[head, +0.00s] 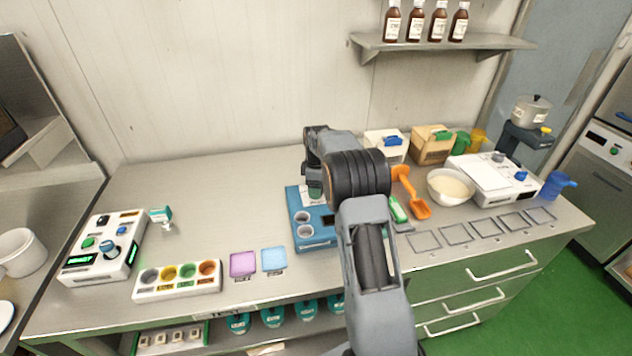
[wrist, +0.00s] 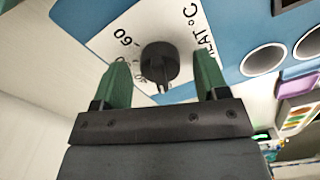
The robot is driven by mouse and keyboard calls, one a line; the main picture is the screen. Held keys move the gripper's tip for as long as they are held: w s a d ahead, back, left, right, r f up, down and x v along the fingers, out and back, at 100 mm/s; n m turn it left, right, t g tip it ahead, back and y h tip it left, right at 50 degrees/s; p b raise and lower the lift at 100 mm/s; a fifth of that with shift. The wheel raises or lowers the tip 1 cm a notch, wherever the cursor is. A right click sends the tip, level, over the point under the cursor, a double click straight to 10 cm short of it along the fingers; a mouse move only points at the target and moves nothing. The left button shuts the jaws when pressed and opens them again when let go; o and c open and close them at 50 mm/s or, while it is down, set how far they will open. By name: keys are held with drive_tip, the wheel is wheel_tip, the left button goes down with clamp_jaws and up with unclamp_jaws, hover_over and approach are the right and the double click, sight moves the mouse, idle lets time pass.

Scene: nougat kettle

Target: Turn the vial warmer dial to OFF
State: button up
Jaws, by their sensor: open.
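The vial warmer (head: 297,208) is a blue box with round wells, on the counter in the middle of the head view; my arm hides much of it. In the wrist view its blue top (wrist: 232,28) carries a white scale plate (wrist: 105,38) with temperature marks and a black round dial (wrist: 159,62). My gripper (wrist: 160,75) has green fingers, open, one on each side of the dial, with a visible gap to it. Whether the fingertips reach down to the dial's height I cannot tell. The OFF mark is not readable.
A white control box (head: 103,248), a strip of coloured cups (head: 178,281) and purple and blue pads (head: 243,264) lie left of the warmer. An orange scoop (head: 418,207), a bowl (head: 450,187) and a white device (head: 492,181) stand right. The back left counter is clear.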

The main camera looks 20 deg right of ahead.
wheel_tip(320, 180, up, 14)
drive_tip(key=shift+b, duration=0.3)
drive_tip(key=shift+f, duration=0.1)
idle(0.6)
